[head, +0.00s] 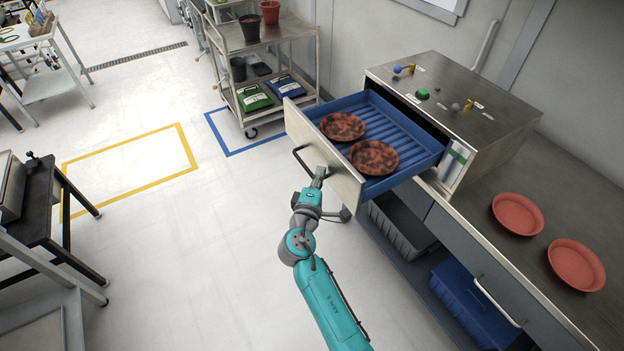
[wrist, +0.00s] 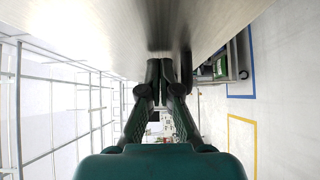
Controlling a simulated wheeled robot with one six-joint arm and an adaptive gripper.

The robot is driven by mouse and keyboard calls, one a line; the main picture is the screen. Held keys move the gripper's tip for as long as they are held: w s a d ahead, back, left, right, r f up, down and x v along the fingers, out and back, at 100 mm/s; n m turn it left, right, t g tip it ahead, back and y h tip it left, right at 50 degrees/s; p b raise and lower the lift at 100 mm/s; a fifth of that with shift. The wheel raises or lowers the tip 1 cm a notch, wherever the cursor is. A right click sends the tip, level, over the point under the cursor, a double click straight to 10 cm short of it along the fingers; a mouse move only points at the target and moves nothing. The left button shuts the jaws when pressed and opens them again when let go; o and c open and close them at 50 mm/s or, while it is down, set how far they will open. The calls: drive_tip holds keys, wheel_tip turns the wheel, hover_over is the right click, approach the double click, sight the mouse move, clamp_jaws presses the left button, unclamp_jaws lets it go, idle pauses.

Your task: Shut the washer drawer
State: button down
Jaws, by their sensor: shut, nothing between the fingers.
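The washer (head: 455,100) is a metal box on the counter at the right in the head view. Its drawer is pulled out to the left, with a blue ribbed tray (head: 425,141) and a pale front panel (head: 333,167). Two mottled, dirty red saucers (head: 342,126) lie in the tray. A dark bar handle (head: 300,160) is on the front panel. My gripper (head: 319,174) is at the front panel, close by the handle. In the wrist view my gripper (wrist: 161,68) is shut and empty, its tips at or near the panel (wrist: 110,25); contact is unclear.
Two clean red saucers (head: 517,213) stand on the counter (head: 465,205) right of the washer. Grey and blue crates (head: 470,300) sit below it. A trolley (head: 232,47) with pots stands behind the drawer.

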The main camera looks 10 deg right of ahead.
sight(402, 146)
drive_tip(key=shift+d, duration=0.15)
drive_tip(key=w+d, duration=0.3)
drive_tip(key=d, duration=0.6)
drive_tip(key=w+d, duration=0.3)
drive_tip(key=d, duration=0.7)
drive_tip(key=w+d, duration=0.3)
drive_tip(key=d, duration=0.6)
drive_tip(key=shift+w+d, duration=0.15)
drive_tip(key=shift+d, duration=0.1)
drive_tip(key=shift+d+r, duration=0.1)
drive_tip(key=shift+d, duration=0.2)
